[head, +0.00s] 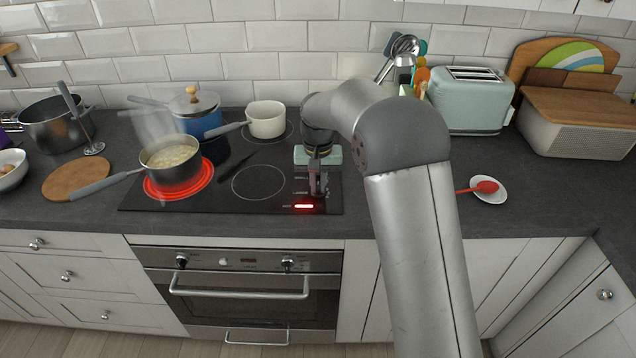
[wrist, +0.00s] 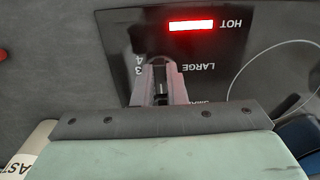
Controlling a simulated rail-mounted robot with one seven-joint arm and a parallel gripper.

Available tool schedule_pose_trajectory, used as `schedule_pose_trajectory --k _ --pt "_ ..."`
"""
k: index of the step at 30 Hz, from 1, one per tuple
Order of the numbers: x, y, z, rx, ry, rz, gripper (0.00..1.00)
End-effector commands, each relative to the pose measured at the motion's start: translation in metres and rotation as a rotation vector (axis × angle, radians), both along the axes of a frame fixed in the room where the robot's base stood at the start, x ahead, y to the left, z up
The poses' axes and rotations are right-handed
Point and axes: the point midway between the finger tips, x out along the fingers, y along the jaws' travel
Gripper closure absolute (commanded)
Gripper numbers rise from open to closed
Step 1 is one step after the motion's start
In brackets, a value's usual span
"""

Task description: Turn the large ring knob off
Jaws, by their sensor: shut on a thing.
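My gripper (head: 318,188) points down over the right edge of the black glass hob (head: 222,205). In the wrist view its fingers (wrist: 159,80) are closed at the dark knob (wrist: 157,61) beside the LARGE label, with numbers on the other side. The fingers hide most of the knob, so its exact setting cannot be told. A red HOT light (wrist: 190,25) is lit near it and also shows in the head view (head: 304,206). The large ring (head: 205,178) glows red under a steaming saucepan (head: 170,157).
A blue lidded pot (head: 198,123) and a cream pan (head: 266,120) stand at the back of the hob. The front right ring is bare. A red spoon on a white rest (head: 490,193) and a mint toaster (head: 470,100) are to the right.

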Motion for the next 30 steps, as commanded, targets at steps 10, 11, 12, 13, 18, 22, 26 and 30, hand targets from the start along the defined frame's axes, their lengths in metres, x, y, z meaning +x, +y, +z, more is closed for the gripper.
schedule_pose_trajectory --k 10,11,12,13,18,22,26,30 --pt "0.001 0.0 0.001 0.0 -0.003 0.001 0.66" --pt "0.001 0.0 0.001 0.0 -0.003 0.001 0.66" --pt "0.001 0.0 0.001 0.0 -0.003 0.001 0.66" --pt "0.0 0.0 0.001 0.0 -0.003 0.001 0.66" --pt "0.001 0.0 0.004 0.0 -0.003 0.0 0.66" --pt "0.001 0.0 0.02 0.001 -0.004 0.0 0.66" --pt "0.001 0.0 0.049 0.001 -0.006 0.0 0.66" --pt "0.001 0.0 0.084 0.001 -0.007 0.0 0.66"
